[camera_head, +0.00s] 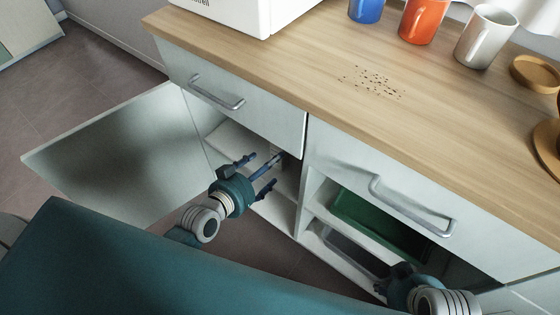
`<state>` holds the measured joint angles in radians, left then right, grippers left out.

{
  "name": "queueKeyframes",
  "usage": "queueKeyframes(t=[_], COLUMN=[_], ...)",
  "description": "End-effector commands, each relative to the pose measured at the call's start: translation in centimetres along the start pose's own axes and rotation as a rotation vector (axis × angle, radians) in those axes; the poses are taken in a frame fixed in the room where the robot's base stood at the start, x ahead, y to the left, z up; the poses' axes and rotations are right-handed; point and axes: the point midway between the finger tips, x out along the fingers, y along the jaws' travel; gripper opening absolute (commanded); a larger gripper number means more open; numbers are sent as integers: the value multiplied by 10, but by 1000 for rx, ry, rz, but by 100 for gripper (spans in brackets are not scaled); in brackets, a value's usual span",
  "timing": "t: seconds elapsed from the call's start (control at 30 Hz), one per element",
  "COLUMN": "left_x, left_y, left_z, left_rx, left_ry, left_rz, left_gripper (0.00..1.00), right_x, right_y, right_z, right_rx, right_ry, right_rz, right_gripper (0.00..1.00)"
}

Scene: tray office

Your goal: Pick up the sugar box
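No thing in view can be made out clearly as the sugar box. A small shaded shape (281,154) lies just beyond the fingertips, under the drawer. I cannot tell whether it is the sugar box or whether the fingers touch it. The drawer front hides the upper back of this compartment.
The open cabinet door (115,150) stands out to the left. Drawers with bar handles (215,93) sit above the compartments. A green tray (375,222) lies in the right compartment. Blue (366,9), orange (423,20) and white (486,37) mugs stand on the wooden counter (300,62).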

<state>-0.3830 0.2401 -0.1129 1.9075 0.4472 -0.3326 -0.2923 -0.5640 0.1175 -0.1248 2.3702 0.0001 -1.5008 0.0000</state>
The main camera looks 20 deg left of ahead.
Motion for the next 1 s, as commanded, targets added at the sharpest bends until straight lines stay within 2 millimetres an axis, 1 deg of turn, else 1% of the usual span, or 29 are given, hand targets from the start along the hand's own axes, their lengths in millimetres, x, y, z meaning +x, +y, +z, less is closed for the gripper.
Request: queueKeyframes(t=[0.13, 0.17, 0.3, 0.43, 0.57, 0.63, 0.7, 0.8, 0.9, 1.0], left_x=[25, 30, 47, 54, 71, 85, 89, 96, 101, 103], left_y=[0, 0, 0, 0, -2, -4, -3, -3, -4, -4], left_z=[-2, -2, -2, -1, 6, 11, 8, 8, 7, 7], left_rx=[-2, -2, -2, -2, -2, -2, -2, -2, -2, -1], left_ry=[8, 7, 6, 5, 6, 6, 5, 4, 4, 3], left_rz=[1, 1, 1, 1, 1, 1, 1, 0, 0, 0], left_gripper=[74, 74, 74, 74, 74, 74, 74, 74, 74, 74], right_x=[-23, -24, -20, -18, -8, -1, -3, -3, -4, -5], right_y=[1, 1, 1, 1, 1, -1, -2, -4, -5, -6], right_z=[0, 0, 2, 2, 5, -6, -21, -39, -51, -57], right_rx=[1, 1, 1, 1, 1, 0, -2, -4, -6, -7], right_ry=[15, 15, 13, 14, 14, 59, 111, 177, 221, 243], right_rz=[2, 3, 3, 3, 3, 1, -1, -4, -7, -8], right_gripper=[34, 34, 34, 34, 34, 34, 34, 34, 34, 34])
